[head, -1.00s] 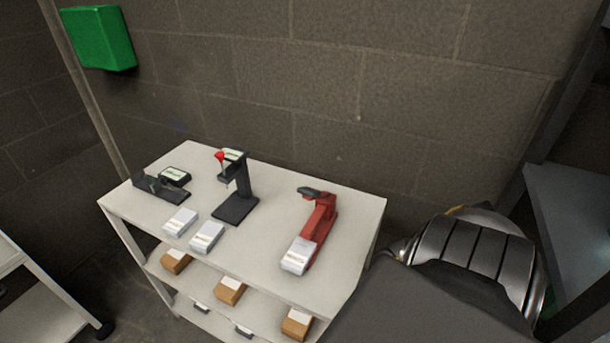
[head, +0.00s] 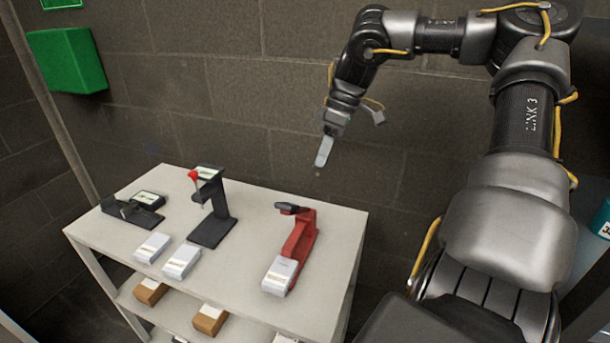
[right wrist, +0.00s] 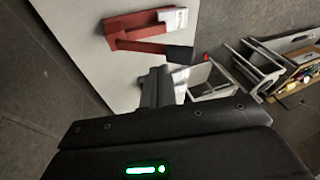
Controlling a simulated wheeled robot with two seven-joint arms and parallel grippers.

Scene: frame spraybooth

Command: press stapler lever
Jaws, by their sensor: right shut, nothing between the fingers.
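A red stapler (head: 299,237) with a dark lever end (head: 292,208) stands on the right part of the white table top. A white packet (head: 280,275) sits at its front end. My right gripper (head: 324,151) is in the air above and behind the stapler, apart from it, with its fingers together and empty. In the right wrist view the red stapler (right wrist: 128,24) and its lever with the black grip (right wrist: 180,54) lie beyond the gripper fingers (right wrist: 156,85). My left gripper does not show.
The white table (head: 330,265) also holds a black press with a red knob (head: 212,215), a low black device (head: 135,208) and white packets (head: 181,262). Brown boxes (head: 209,319) are on the shelf below. A block wall stands behind; a green box (head: 67,60) hangs on it.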

